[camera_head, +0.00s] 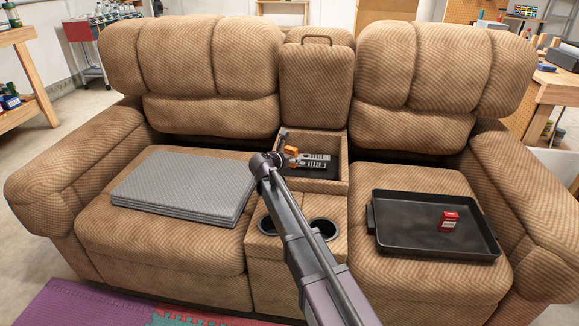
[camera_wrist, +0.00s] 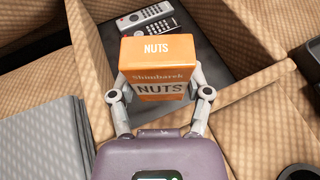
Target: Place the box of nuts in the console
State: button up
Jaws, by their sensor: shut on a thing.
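The box of nuts (camera_wrist: 158,68) is orange with a white label band, and fills the middle of the wrist view. My gripper (camera_wrist: 161,92) is shut on it, one finger on each side. In the head view the orange box (camera_head: 291,151) shows only in part behind my wrist, over the left part of the console. The console (camera_head: 333,141) is an open, tan-walled compartment between the two seats, with a dark floor and its lid raised. The box is over the compartment; I cannot tell whether it touches the floor.
Remote controls (camera_head: 315,160) lie inside the console, also seen in the wrist view (camera_wrist: 146,18). Cup holders (camera_head: 323,229) are in front of it. Grey folded mats (camera_head: 184,188) lie on the left seat. A black tray (camera_head: 400,238) with a red box (camera_head: 449,221) is on the right seat.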

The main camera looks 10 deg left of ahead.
jog(key=shift+f+b, duration=1.55)
jog(key=shift+f, duration=0.15)
jog(key=o, duration=1.1)
jog(key=shift+o, duration=0.2)
jog(key=p+v, duration=0.4)
jog(key=v, duration=0.8)
jog(key=shift+p, duration=0.3)
